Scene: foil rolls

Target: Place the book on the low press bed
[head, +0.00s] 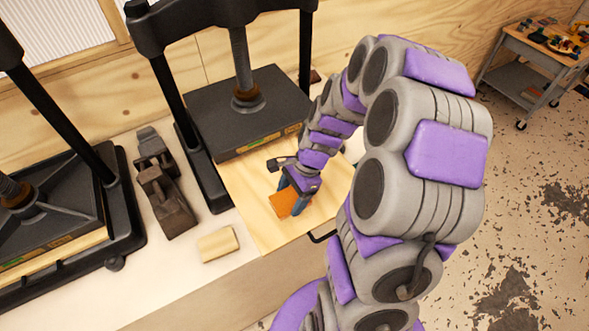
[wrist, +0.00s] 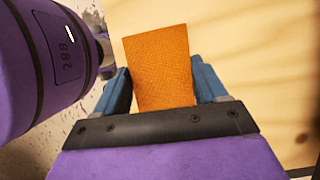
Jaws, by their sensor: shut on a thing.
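The orange book (head: 284,204) is in my gripper (head: 296,193), over the pale wooden bed (head: 255,185) of the right-hand press. In the wrist view the textured orange cover (wrist: 162,65) stands between the two blue fingers of my gripper (wrist: 163,88), one at each side edge. The gripper is shut on the book. I cannot tell whether the book touches the wood below or hangs just above it. The dark press plate (head: 250,112) is behind the book, at the back of the bed.
A second press (head: 45,210) stands at the left. A cart (head: 535,65) stands far right.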

